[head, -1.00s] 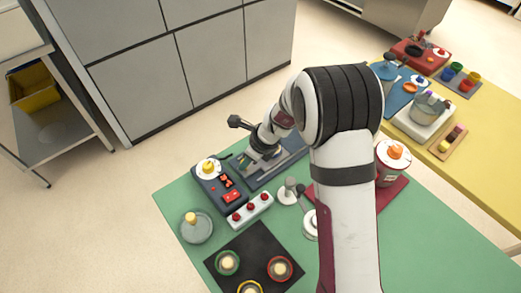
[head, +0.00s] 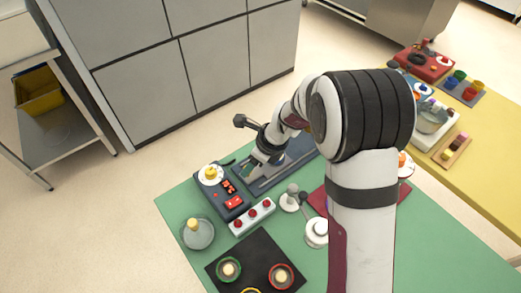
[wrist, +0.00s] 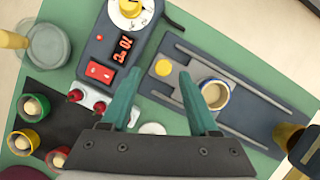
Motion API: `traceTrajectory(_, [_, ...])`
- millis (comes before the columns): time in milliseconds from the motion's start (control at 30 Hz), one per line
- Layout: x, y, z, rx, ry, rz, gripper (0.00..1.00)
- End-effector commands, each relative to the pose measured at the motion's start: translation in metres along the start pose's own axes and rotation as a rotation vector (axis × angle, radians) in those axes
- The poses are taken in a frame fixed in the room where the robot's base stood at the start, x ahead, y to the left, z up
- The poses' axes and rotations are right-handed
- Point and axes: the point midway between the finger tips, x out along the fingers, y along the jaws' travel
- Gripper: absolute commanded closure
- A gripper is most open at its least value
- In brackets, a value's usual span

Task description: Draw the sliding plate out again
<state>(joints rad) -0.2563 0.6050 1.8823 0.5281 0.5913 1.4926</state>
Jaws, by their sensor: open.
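The slide unit is a dark grey base (wrist: 258,126) with two parallel rails, on the green table to the right of the control box; it also shows in the head view (head: 290,172). In the head view my gripper (head: 260,166) is over the unit's left end.
A control box (wrist: 112,45) with a white-and-yellow dial and red display stands beside the unit. A white strip with red buttons (head: 253,216), a glass dish (head: 198,236) and a black mat (head: 250,252) with ringed cups lie nearby. A dark upright object (wrist: 292,140) stands at the unit's far end.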

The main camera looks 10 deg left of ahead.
Motion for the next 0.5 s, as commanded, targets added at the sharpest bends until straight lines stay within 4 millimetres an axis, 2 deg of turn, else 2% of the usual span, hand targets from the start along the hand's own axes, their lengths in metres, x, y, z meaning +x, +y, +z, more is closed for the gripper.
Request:
traceTrajectory(100, [-0.04, -0.001, 0.001, -0.001, -0.004, -0.007, 0.39])
traceTrajectory(300, [-0.097, -0.001, 0.001, 0.001, -0.003, -0.004, 0.39])
traceTrajectory(400, [-0.114, 0.0, 0.001, 0.0, -0.002, -0.003, 0.39])
traceTrajectory(500, [-0.122, 0.0, 0.0, 0.001, -0.001, -0.001, 0.39])
